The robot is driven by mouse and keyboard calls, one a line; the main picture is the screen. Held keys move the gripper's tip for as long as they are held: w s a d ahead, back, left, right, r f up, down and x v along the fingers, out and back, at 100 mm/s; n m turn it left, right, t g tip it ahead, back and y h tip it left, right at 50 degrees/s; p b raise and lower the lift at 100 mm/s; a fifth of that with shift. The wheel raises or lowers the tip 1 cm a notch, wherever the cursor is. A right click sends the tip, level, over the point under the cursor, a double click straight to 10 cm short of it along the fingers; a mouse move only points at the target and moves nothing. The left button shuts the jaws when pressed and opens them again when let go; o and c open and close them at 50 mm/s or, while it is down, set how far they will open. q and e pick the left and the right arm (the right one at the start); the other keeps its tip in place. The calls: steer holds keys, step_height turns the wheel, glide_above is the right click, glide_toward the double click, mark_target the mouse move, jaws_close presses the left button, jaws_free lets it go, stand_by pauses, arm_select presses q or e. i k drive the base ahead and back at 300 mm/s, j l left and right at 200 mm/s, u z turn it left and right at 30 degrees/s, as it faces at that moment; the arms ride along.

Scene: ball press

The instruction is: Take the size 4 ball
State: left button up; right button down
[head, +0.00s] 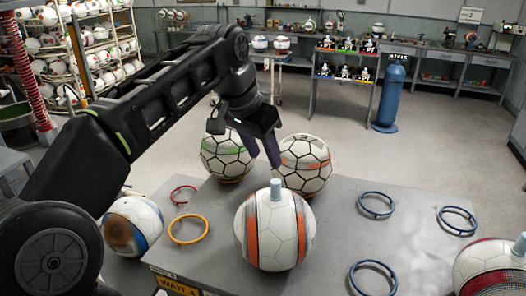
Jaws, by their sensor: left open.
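Several balls stand on or around a grey table (340,235); no size number is legible on any of them. A white ball with orange and black stripes (275,240) is at the front middle, with a pale blue peg (276,188) on top. Behind it are a white ball with green marks (226,160) and a white ball with orange marks (308,160). A blue and brown marked ball (133,225) is at left, partly behind my arm. A red and black ball (490,266) is cut off at right. My left gripper (263,156) is open, fingers down, in front of the two back balls. Contact cannot be told.
A small red ring (183,195), an orange ring (188,229) and blue rings (376,204) lie on the table. A yellow sign (178,285) is at the front edge. Ball racks, a blue cylinder (391,95) and benches stand behind, across open floor.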

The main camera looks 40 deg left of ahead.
mark_target(495, 265)
steer(key=i+l+z, duration=0.1)
steer(key=l+z, duration=0.3)
steer(key=i+l+z, duration=0.1)
steer(key=z, duration=0.3)
steer(key=i+l+z, duration=0.15)
steer(key=z, duration=0.25)
steer(key=l, duration=0.1)
